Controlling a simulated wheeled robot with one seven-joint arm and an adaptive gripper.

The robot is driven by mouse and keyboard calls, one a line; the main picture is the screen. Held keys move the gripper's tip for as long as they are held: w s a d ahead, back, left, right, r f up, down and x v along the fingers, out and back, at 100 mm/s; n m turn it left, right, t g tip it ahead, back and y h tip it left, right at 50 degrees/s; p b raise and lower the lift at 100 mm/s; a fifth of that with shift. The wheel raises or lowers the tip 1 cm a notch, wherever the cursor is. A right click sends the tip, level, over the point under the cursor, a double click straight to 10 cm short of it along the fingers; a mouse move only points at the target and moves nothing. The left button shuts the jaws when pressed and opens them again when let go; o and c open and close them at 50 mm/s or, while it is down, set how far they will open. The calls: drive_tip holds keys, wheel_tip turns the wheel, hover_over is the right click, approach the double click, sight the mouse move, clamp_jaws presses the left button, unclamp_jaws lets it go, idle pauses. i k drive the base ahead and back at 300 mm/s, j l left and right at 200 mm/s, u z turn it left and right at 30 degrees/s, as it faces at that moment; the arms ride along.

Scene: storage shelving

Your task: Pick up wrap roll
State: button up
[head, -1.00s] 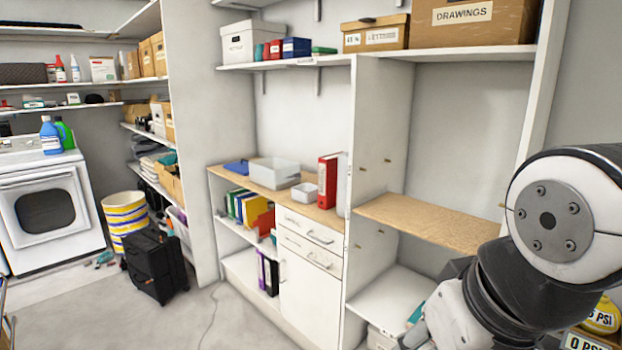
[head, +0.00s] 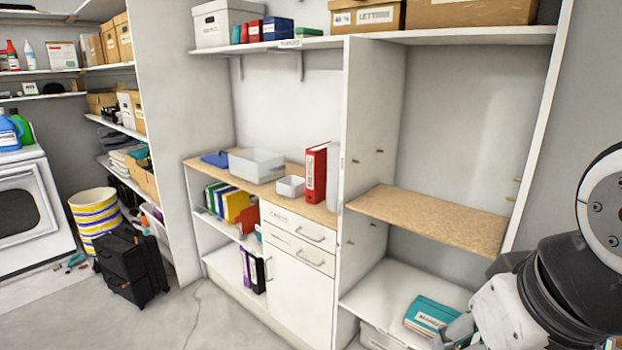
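I cannot make out a wrap roll for certain in the head view. A pale upright object (head: 333,178) stands right of the red binder (head: 316,172) on the wooden counter, against the shelf's side panel. It is partly hidden, and I cannot tell what it is. My arm comes in at the lower right, in front of the right shelving unit.
The wooden counter (head: 212,171) also holds a clear bin (head: 256,165) and a small white box (head: 291,187). The wooden shelf (head: 430,218) is bare. Teal folders (head: 430,315) lie below it. A black suitcase (head: 130,265) stands on the floor at left.

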sight(333, 149)
drive_tip(key=u, duration=0.55)
drive_tip(key=i+j+u, duration=0.15)
drive_tip(key=i+u, duration=0.55)
drive_tip(key=i, duration=2.05)
drive_tip(key=i+z, duration=0.2)
drive_tip(key=z, duration=0.25)
drive_tip(key=i+j+z, duration=0.1)
drive_tip(key=z, duration=0.35)
drive_tip(key=i+j+z, duration=0.2)
drive_tip(key=z, duration=0.3)
drive_tip(key=i+l+z, duration=0.1)
drive_tip(key=z, duration=1.9)
drive_tip(key=i+l+z, duration=0.1)
drive_tip(key=i+z, duration=0.3)
